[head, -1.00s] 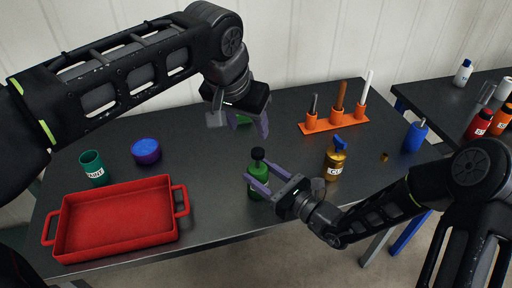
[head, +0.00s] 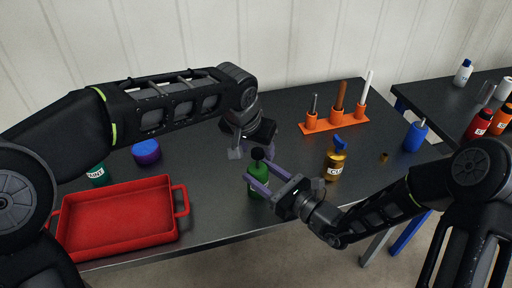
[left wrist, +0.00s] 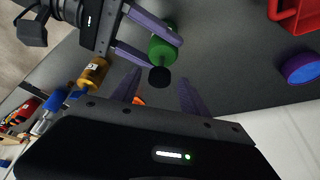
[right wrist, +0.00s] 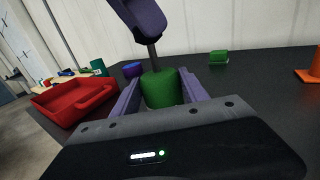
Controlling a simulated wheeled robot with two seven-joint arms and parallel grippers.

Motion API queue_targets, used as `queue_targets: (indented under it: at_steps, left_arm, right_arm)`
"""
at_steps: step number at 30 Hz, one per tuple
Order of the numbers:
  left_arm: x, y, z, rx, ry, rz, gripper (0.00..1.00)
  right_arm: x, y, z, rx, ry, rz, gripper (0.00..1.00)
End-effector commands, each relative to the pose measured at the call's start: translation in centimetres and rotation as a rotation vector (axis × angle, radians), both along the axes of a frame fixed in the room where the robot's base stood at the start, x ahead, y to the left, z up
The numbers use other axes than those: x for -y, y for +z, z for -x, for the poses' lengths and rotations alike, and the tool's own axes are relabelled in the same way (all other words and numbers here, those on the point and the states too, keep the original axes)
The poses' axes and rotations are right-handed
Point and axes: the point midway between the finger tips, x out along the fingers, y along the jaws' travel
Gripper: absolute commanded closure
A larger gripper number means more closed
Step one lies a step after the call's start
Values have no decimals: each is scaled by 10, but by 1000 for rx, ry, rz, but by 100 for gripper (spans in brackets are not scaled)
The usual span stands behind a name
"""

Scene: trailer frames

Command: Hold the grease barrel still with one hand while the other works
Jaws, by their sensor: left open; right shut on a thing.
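The grease barrel appears to be the green bottle with a black round cap (head: 258,190), upright near the table's front edge. It also shows in the left wrist view (left wrist: 161,48) and the right wrist view (right wrist: 160,90). My right gripper (head: 256,175) is shut on its green body, a finger on either side. My left gripper (head: 253,148) is open just above the barrel. In the left wrist view the black cap (left wrist: 160,77) appears between the left fingertips, or just beyond them; I cannot tell whether they touch it. One left finger (right wrist: 142,14) shows above the grey stem.
A red tray (head: 120,244), a purple-blue round container (head: 146,151) and a green paint cup (head: 98,175) stand left. A gold bottle (head: 336,165), an orange rack (head: 335,125) and a blue bottle (head: 415,136) stand right. A small green block (right wrist: 218,57) lies behind the barrel.

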Motion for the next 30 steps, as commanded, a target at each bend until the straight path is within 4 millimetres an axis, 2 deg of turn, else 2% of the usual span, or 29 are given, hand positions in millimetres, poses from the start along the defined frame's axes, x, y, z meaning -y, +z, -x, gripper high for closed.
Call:
queue_targets:
  at_steps: [1,5,24,30]
  left_arm:
    - [0,-1,0,0,0,0,48]
    - [0,0,0,0,0,0,48]
    - [-1,0,0,0,1,0,100]
    - [-1,0,-1,1,2,-1,100]
  right_arm:
    - [2,-6,0,-12,-5,8,95]
    - [2,-6,0,-12,-5,8,95]
    - [2,-6,0,-12,-5,8,95]
    - [2,-6,0,-12,-5,8,95]
